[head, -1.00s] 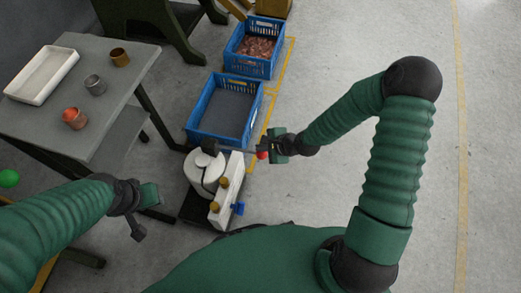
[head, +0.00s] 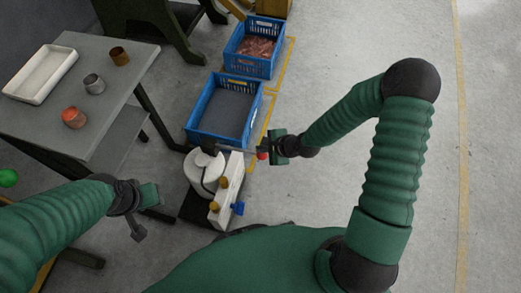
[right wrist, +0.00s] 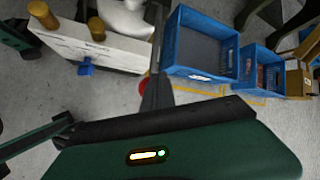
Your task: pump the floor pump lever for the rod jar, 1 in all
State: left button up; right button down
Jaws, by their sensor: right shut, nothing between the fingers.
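The floor pump (head: 225,192) has a white body with brass-coloured knobs and a blue fitting. It stands low on a dark base beside the table, and its white body also shows in the right wrist view (right wrist: 85,48). A thin grey lever (head: 236,149) runs across its top toward a red knob (head: 262,156). My right gripper (head: 268,148) is shut and empty, close by the red knob. In the right wrist view the knob (right wrist: 144,86) is partly hidden behind the dark finger; contact cannot be told. My left gripper (head: 138,228) hangs at the left, away from the pump; its jaws are unclear.
A blue crate (head: 192,129) stands behind the pump, and another with copper-coloured pieces (head: 228,63) lies beyond. The grey table (head: 115,100) holds a white tray (head: 12,91), a brown cup (head: 119,57), a grey cup (head: 94,84) and an orange-red cup (head: 74,117). Floor at right is clear.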

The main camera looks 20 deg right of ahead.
jog(key=shift+s+d+f+b, duration=0.15)
jog(key=shift+f+b, duration=0.2)
jog(key=shift+f, duration=0.55)
jog(key=shift+s+d+f+b, duration=0.1)
jog(key=shift+f+b, duration=0.3)
jog(key=shift+f, duration=0.45)
jog(key=shift+s+d+f+b, duration=0.15)
jog(key=shift+f+b, duration=0.2)
jog(key=shift+f, duration=0.55)
dwell(1.8)
jog(key=shift+w+r, duration=0.1)
jog(key=shift+r, duration=0.05)
dwell(0.3)
jog(key=shift+w+a+r+p, duration=0.15)
jog(key=shift+a+r+p, duration=0.05)
jog(key=shift+r+p, duration=1)
jog(key=shift+w+a+r+p, duration=0.1)
jog(key=shift+a+r+p, duration=0.05)
jog(key=shift+r+p, duration=1.1)
jog(key=shift+w+a+r+p, duration=0.2)
jog(key=shift+r+p, duration=0.8)
jog(key=shift+p, duration=0.35)
jog(key=r+p, duration=0.5)
jog(key=shift+w+a, duration=0.15)
jog(key=shift+a, duration=0.1)
